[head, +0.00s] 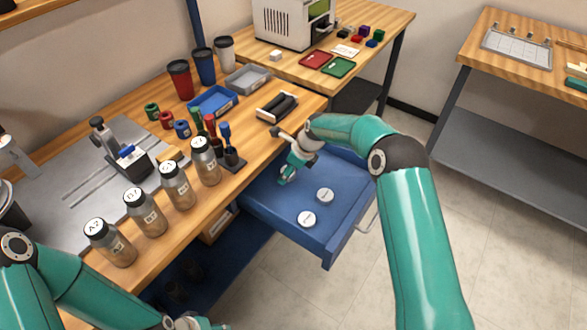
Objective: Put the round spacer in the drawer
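The blue drawer (275,205) is pulled open below the bench's right end. Two round white discs with dark marks lie in it, one nearer the middle (325,195) and one nearer the front (306,218). I cannot tell whether either is the round spacer. My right gripper (285,179) is over the drawer's back left part, pointing down. Its fingers are small and partly hidden by the wrist, so I cannot see whether they hold anything. My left gripper (192,323) is only partly in view at the bottom edge, below the bench front.
Several labelled bottles (145,212) line the bench's front edge, beside a pen stand (232,160). Green (151,111), red (166,120) and blue (182,129) small cylinders stand behind. A blue tray (213,101), a grey tray (248,79) and a black-roller holder (278,107) sit further right.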

